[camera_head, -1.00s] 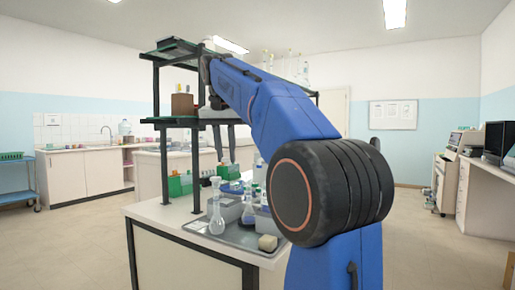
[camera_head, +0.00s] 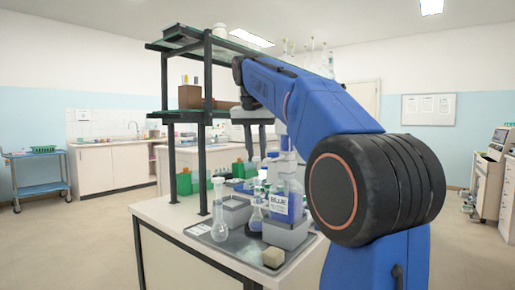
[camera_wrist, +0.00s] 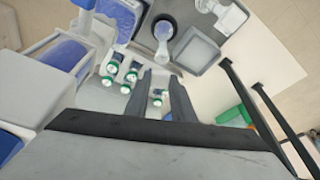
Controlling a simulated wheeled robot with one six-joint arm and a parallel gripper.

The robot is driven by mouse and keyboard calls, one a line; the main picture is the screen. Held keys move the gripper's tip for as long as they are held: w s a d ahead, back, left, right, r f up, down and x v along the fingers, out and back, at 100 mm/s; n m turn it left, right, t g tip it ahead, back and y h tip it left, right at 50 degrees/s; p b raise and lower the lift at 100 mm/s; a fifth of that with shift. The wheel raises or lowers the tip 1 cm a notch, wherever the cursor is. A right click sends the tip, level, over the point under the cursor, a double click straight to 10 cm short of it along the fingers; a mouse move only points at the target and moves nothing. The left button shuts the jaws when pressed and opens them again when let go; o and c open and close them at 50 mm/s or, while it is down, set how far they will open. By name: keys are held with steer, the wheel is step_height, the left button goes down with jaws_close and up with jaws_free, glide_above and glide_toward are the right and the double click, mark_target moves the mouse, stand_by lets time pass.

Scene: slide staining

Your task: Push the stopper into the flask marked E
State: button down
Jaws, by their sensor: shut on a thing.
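My gripper (camera_head: 255,152) hangs fingers-down from my blue arm, below the shelf and above the back of the tray. A clear long-necked flask (camera_head: 219,222) with a pale top stands upright at the tray's left. A flask with blue liquid (camera_head: 256,217) stands right of it; a flask with blue contents (camera_wrist: 163,33) shows just beyond the fingers in the wrist view. I cannot read a mark E on either flask.
A large bottle labelled BLUE (camera_head: 289,205) stands in a grey holder, right of the flasks. A grey box (camera_head: 236,212) and a tan block (camera_head: 272,257) are on the tray (camera_head: 240,250). Dark shelf posts (camera_head: 205,130) rise left.

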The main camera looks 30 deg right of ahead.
mark_target(256, 157)
steer(key=shift+f, duration=1.7)
steer(key=shift+s+a+f, duration=0.1)
steer(key=shift+a+f, duration=0.05)
steer(key=shift+f, duration=0.65)
stand_by(1.4)
steer(key=c, duration=1)
jaws_free()
steer(key=shift+r, duration=0.1)
steer(key=shift+r, duration=2.9)
